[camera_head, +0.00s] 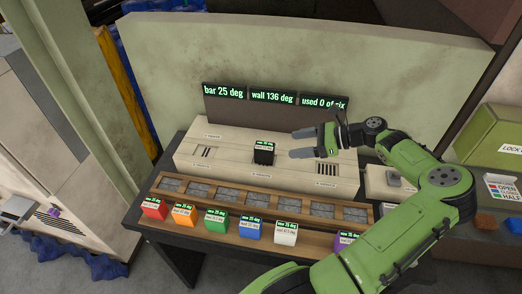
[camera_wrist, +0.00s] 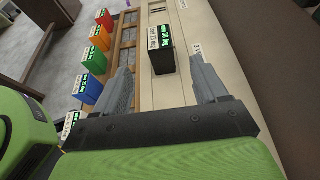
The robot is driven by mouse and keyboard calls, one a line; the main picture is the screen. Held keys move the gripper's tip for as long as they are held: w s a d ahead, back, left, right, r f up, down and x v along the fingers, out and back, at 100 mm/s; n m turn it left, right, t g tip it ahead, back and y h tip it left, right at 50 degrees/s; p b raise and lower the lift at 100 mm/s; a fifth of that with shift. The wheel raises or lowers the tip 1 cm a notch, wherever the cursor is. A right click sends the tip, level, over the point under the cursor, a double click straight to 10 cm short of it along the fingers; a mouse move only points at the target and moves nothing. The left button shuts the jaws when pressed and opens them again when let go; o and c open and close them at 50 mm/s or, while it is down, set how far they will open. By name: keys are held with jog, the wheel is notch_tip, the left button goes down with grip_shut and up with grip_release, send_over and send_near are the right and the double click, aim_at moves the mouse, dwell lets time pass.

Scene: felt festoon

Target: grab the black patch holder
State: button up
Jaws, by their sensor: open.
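The black patch holder (camera_head: 264,152) is a small dark block with a green-lit top and a white label. It stands on the pale console near its middle. My gripper (camera_head: 302,144) is open just to the right of it in the head view, with its grey fingers pointing left. In the wrist view the black holder (camera_wrist: 161,50) stands ahead of the gap between my two open fingers (camera_wrist: 162,85). I see nothing between the fingers.
Red (camera_head: 154,209), orange (camera_head: 184,215), green (camera_head: 215,221), blue (camera_head: 250,228), white (camera_head: 286,233) and purple (camera_head: 345,241) blocks line the table's front. A wooden rack (camera_head: 265,193) lies behind them. A display panel (camera_head: 273,97) stands behind the console.

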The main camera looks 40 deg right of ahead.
aim_at(274, 147)
jog(key=b+x, duration=0.1)
jog(key=x, duration=0.6)
jog(key=shift+w+f, duration=0.2)
jog(key=shift+f, duration=0.05)
jog(key=shift+w+a+f, duration=0.25)
jog(key=shift+w+a, duration=0.2)
jog(key=b+x, duration=0.1)
jog(key=x, duration=0.3)
jog(key=shift+w+a+f, duration=0.2)
jog(key=shift+w, duration=0.05)
jog(key=shift+s, duration=0.1)
